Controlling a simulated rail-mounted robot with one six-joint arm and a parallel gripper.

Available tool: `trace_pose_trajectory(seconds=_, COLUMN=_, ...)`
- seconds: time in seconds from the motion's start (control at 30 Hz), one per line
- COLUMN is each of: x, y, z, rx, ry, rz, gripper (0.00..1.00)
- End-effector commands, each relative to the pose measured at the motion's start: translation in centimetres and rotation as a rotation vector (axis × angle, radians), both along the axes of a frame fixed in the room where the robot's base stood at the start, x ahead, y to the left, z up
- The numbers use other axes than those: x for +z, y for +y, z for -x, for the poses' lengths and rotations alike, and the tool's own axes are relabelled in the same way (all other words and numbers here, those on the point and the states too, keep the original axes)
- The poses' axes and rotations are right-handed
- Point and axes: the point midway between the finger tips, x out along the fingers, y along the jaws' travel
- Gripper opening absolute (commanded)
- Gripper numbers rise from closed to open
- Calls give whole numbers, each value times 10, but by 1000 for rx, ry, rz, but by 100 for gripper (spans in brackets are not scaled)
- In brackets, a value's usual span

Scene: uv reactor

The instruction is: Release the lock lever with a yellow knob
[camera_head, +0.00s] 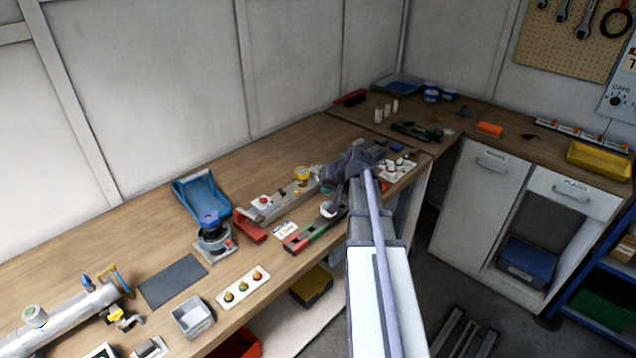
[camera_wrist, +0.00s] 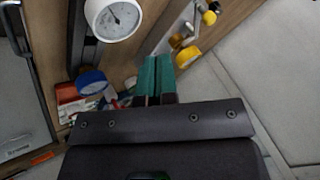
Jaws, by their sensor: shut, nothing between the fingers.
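In the wrist view my gripper (camera_wrist: 155,78) shows two green fingers lying side by side, shut and empty. A yellow knob (camera_wrist: 188,57) is close to the right of the fingertips, with a small visible gap in the picture. A second yellow part (camera_wrist: 209,17) is further up on the same metal fitting. In the head view my dark gripper (camera_head: 328,177) is over the bench, beside a metal tube with a yellow-topped part (camera_head: 302,174). Which yellow part is the lock lever's knob I cannot tell; the lever itself is not clear.
A white round gauge (camera_wrist: 113,18) is up and left of my fingers, with a blue cap (camera_wrist: 91,82) below it. A wall stands behind.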

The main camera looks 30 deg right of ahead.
Motion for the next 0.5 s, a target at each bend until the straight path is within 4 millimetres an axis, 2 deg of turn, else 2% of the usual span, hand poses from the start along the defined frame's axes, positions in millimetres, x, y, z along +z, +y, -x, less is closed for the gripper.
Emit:
trace_pose_trajectory(seconds=0.03, x=22, y=1, z=9, rx=-1, ry=0, rz=-1, gripper=0)
trace_pose_trajectory(seconds=0.2, x=43, y=-1, z=28, rx=0, ry=1, rz=-1, gripper=0)
trace_pose_trajectory(seconds=0.5, x=47, y=-2, z=36, rx=0, ry=-1, rz=-1, gripper=0)
